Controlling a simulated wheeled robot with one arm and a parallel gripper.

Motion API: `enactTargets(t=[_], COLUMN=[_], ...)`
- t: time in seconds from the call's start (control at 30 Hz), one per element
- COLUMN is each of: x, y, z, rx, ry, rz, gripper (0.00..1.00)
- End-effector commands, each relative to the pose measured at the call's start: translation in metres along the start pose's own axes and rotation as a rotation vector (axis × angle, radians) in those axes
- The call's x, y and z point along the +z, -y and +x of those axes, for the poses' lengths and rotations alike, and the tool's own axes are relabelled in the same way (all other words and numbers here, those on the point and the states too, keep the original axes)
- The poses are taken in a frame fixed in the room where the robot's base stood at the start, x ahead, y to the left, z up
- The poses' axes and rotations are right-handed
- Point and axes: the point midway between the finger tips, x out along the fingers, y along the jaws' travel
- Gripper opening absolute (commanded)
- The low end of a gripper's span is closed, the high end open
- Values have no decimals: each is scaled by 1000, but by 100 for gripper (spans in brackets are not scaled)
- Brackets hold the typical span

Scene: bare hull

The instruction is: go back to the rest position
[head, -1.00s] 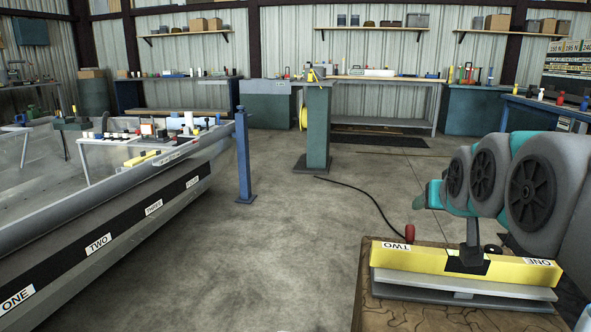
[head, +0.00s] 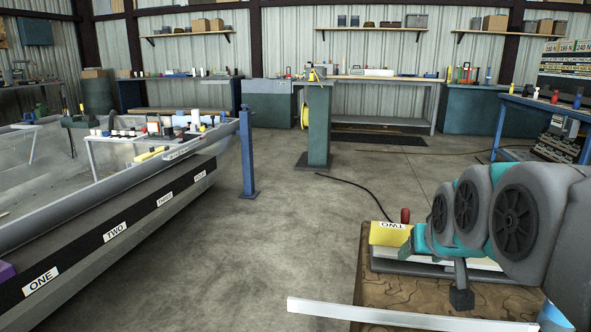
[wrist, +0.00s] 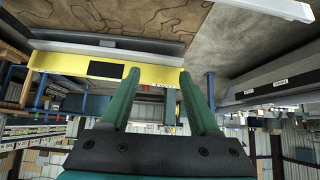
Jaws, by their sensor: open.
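My gripper (head: 408,250) is at the lower right of the head view, with its teal fingers pointing left. In the wrist view my gripper (wrist: 162,92) shows two green fingers spread apart with nothing between them. A yellow bar (head: 389,234) labelled TWO lies behind my gripper on a wooden-topped surface. My arm hides most of its right part. In the wrist view the yellow bar (wrist: 60,65), with a black patch, lies beyond the fingertips. The rest position is not marked in either view.
A wooden top (head: 380,290) lies under my arm. A pale strip (head: 400,315) crosses the near foreground. A grey boat hull (head: 120,225) with numbered labels stands at left, and a blue post (head: 246,155) beside it. The concrete floor (head: 270,235) between is mostly clear.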

Motion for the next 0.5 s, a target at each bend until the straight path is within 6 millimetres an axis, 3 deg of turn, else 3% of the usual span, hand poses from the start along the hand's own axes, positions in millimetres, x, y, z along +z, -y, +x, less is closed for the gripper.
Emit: enactTargets(t=[0.23, 0.37, 0.5], x=[90, 168, 249], y=[19, 29, 33], z=[12, 9, -9], rx=[-29, -44, -50], ry=[237, 446, 676], rz=[-37, -72, -114], gripper=[62, 62, 62])
